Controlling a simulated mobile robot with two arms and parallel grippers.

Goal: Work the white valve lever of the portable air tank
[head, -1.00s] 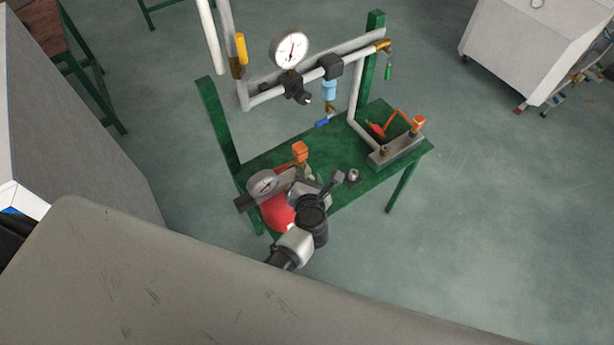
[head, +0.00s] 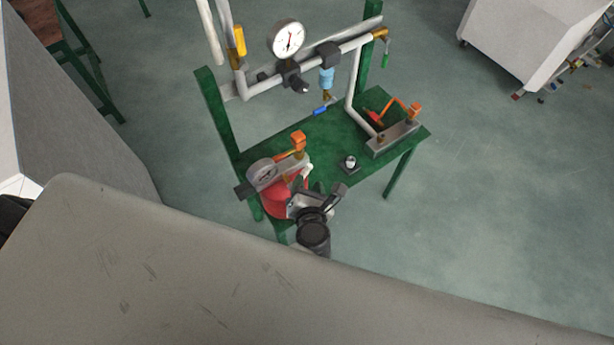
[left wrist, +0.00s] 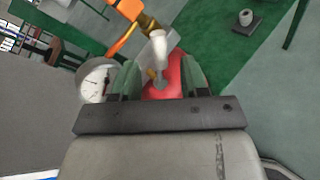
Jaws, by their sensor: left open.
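The portable air tank (head: 275,202) is red and stands at the near left corner of the green bench, with a round gauge (head: 262,172) and an orange-handled valve (head: 298,142) on top. My left gripper (head: 322,190) is at the tank's right side in the head view and partly covers it. In the left wrist view, my left gripper (left wrist: 160,78) is open, with the red tank (left wrist: 172,82) showing between its green-grey fingers. The white lever (left wrist: 164,42) stands just beyond the fingertips, roughly centred between them. I cannot tell whether a finger touches the tank.
The green bench (head: 330,135) carries a pipe frame with a large gauge (head: 286,40) and a metal block (head: 392,138) with an orange handle. A small dark fitting (head: 350,163) sits right of the gripper. Open floor (head: 500,200) lies to the right.

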